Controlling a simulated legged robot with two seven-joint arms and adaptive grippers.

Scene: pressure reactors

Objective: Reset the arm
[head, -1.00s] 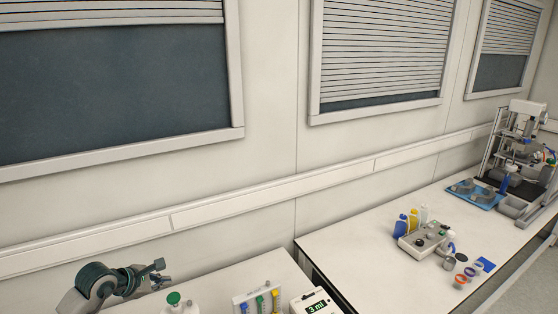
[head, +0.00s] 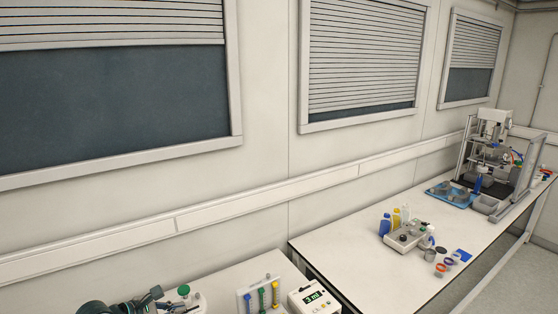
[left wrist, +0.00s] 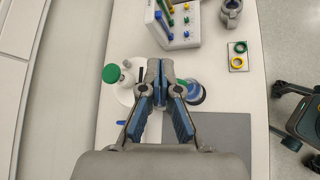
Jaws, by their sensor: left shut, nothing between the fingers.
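My left gripper (left wrist: 160,75) is in the middle of the left wrist view, its two blue-padded fingers together and nothing between them. It hangs over the near bench, close to a white container with a green cap (left wrist: 111,73). In the head view part of my left arm and gripper (head: 155,297) shows at the bottom left edge, beside the same green cap (head: 183,290). A round dark blue object (left wrist: 195,92) is partly hidden behind the right finger. My right gripper does not clearly show.
The far bench (head: 340,245) holds bottles, a control box (head: 405,236), a blue tray (head: 452,195) and a framed apparatus (head: 492,150). Its near left part is clear.

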